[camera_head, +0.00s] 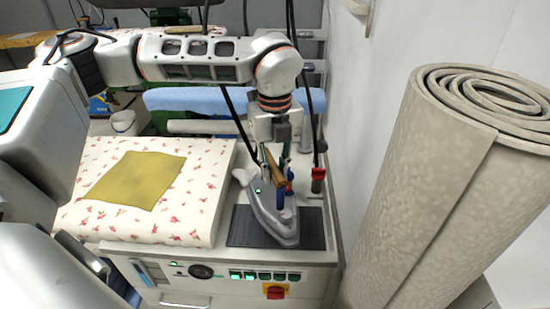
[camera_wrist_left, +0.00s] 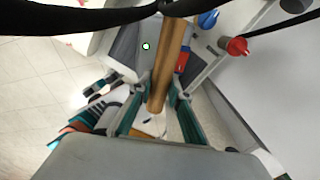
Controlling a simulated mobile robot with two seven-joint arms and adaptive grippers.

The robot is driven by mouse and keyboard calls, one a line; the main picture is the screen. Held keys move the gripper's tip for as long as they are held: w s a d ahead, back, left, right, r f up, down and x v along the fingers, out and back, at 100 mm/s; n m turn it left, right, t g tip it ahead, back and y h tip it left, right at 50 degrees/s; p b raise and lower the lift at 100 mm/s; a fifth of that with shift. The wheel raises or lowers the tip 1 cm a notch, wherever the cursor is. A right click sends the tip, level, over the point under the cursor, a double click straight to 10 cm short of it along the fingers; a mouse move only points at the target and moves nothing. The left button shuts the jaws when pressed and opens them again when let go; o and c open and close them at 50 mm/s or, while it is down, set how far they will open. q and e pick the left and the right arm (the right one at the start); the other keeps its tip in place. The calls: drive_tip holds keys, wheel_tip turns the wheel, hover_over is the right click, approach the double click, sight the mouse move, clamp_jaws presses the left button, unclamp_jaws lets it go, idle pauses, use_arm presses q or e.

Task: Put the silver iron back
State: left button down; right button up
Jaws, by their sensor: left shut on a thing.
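The silver iron (camera_head: 262,208) is over the dark ribbed mat (camera_head: 313,228) at the right end of the ironing station. Its nose points toward the front, and its rear reaches past the mat's back left side. I cannot tell whether its sole touches the mat. My left gripper (camera_head: 278,158) comes down from above and is shut on the iron's wooden handle. In the left wrist view the brown handle (camera_wrist_left: 171,65) runs between the teal fingers (camera_wrist_left: 158,103), with the grey iron body (camera_wrist_left: 128,52) beside it. My right gripper is not in view.
A red-capped fitting (camera_head: 319,174) stands close behind the mat. Black hoses hang near my gripper. A white wall and a big beige roll (camera_head: 430,190) bound the right side.

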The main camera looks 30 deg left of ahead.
sight(275, 198)
use_arm(q)
drive_tip(key=shift+w+f, duration=0.1)
drive_tip(key=shift+f, duration=1.85)
drive_tip(key=shift+d+f, duration=0.1)
drive_tip(key=shift+f, duration=0.1)
drive_tip(key=c, duration=2.2)
unclamp_jaws()
drive_tip(key=shift+f, duration=0.25)
drive_tip(key=o, duration=0.3)
drive_tip(key=shift+s, duration=0.2)
drive_tip(key=shift+r, duration=0.1)
drive_tip(key=shift+w+r, duration=0.1)
drive_tip(key=shift+r, duration=0.15)
wheel_tip(275, 198, up, 12)
drive_tip(key=shift+f, duration=0.2)
